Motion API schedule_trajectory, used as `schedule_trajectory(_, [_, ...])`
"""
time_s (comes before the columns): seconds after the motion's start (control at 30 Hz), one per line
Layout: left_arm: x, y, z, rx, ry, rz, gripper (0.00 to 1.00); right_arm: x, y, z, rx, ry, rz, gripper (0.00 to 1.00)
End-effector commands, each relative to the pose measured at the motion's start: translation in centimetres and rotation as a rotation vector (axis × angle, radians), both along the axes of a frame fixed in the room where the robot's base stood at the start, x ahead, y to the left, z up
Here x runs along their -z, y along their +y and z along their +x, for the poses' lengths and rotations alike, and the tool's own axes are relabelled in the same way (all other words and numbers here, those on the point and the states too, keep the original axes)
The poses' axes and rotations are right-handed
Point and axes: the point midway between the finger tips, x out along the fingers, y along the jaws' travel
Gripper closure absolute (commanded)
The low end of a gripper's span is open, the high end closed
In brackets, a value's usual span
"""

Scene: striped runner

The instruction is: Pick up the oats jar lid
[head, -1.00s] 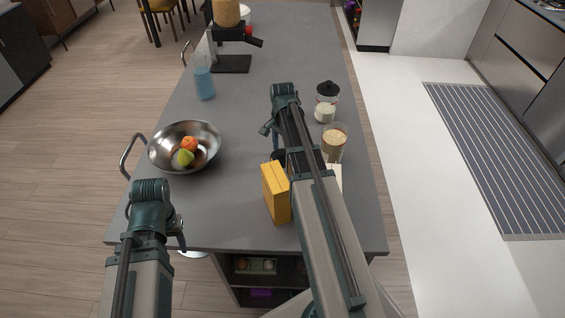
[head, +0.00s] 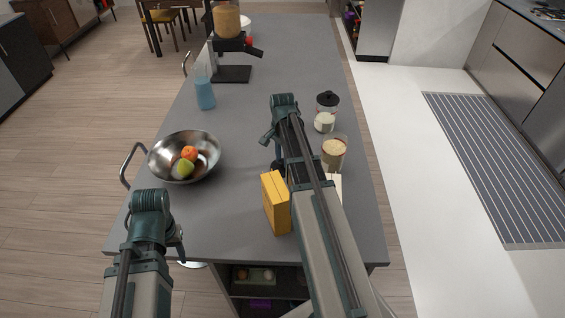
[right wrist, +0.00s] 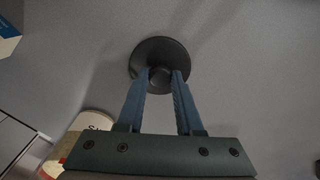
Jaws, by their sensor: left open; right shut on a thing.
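The oats jar lid (right wrist: 160,62) is a dark round disc with a raised knob, in the upper middle of the right wrist view. My right gripper (right wrist: 161,75) is shut on its knob, with one blue-grey finger on each side. Whether the lid touches the counter is not clear. In the head view my right arm mostly hides the grip, and a dark bit of the lid (head: 277,165) shows beside it. An open jar with pale contents (head: 334,153) stands right of that arm. My left gripper (head: 181,243) is open and empty at the counter's near left.
A yellow box (head: 276,203) stands close left of my right arm. A black-lidded jar (head: 326,112) is beyond the open jar. A metal bowl of fruit (head: 184,157), a blue cup (head: 205,94) and a coffee maker (head: 232,72) are left. The counter's middle is clear.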

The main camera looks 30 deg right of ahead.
Motion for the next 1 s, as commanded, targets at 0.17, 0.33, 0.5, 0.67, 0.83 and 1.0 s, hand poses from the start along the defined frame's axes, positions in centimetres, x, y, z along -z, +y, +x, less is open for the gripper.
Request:
schedule_trajectory(0.17, [-0.9, 0.0, 0.0, 0.0, 0.0, 0.0, 0.5, -0.9, 0.0, 0.0, 0.0, 0.0, 0.0, 1.0])
schedule_trajectory(0.33, [-2.7, 0.0, 0.0, 0.0, 0.0, 0.0, 0.5, -2.7, 0.0, 0.0, 0.0, 0.0, 0.0, 1.0])
schedule_trajectory(0.5, [-5.3, 0.0, 0.0, 0.001, 0.0, 0.0, 0.5, -5.3, 0.0, 0.0, 0.0, 0.0, 0.0, 1.0])
schedule_trajectory(0.67, [-7.9, 0.0, 0.0, 0.002, 0.0, 0.0, 0.5, -7.9, 0.0, 0.0, 0.0, 0.0, 0.0, 1.0])
schedule_trajectory(0.83, [-9.7, 0.0, 0.0, 0.001, 0.0, 0.0, 0.5, -9.7, 0.0, 0.0, 0.0, 0.0, 0.0, 1.0])
schedule_trajectory(1.0, [-10.1, 0.0, 0.0, 0.0, 0.0, 0.0, 0.5, -10.1, 0.0, 0.0, 0.0, 0.0, 0.0, 1.0])
